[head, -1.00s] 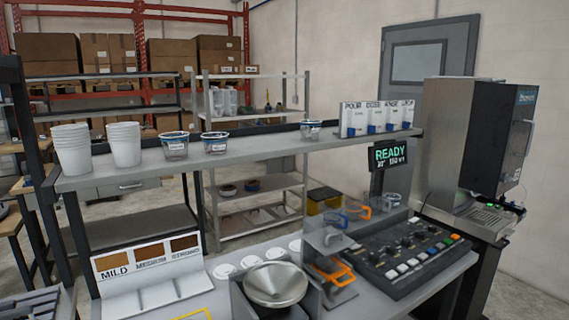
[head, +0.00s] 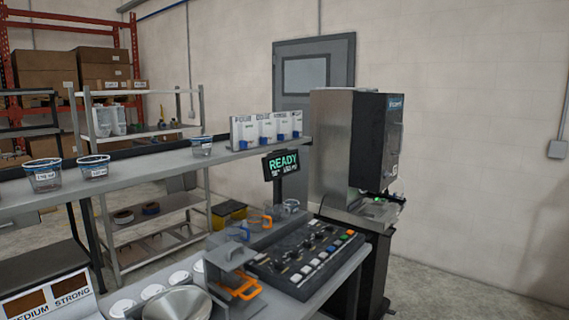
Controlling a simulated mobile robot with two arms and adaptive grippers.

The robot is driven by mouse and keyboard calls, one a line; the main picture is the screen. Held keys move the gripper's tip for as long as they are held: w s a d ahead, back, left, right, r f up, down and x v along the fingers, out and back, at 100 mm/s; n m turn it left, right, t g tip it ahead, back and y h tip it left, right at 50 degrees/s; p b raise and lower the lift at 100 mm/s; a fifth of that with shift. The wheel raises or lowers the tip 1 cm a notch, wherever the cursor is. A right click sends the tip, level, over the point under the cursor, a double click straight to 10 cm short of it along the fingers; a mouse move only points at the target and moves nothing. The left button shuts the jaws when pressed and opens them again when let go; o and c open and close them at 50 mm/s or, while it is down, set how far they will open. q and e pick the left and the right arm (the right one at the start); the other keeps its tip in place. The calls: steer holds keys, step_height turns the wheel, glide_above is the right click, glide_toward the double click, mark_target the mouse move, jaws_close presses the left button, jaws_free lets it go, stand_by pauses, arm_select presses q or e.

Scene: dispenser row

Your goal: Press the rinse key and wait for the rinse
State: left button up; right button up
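A dark control panel (head: 306,256) lies on the bench, with black knobs along it and a row of keys on its front side. Several keys are white; blue, green and orange keys (head: 345,236) sit toward the far end. The key labels are too small to read, so I cannot tell which is the rinse key. A small display (head: 281,163) above the panel reads READY in green, with a smaller line below. A steel and black dispenser machine (head: 340,150) stands behind the panel. Neither of my grippers is in view.
A steel funnel bowl (head: 177,303) and a stand with an orange handle (head: 240,286) are left of the panel. The floor at the right is clear.

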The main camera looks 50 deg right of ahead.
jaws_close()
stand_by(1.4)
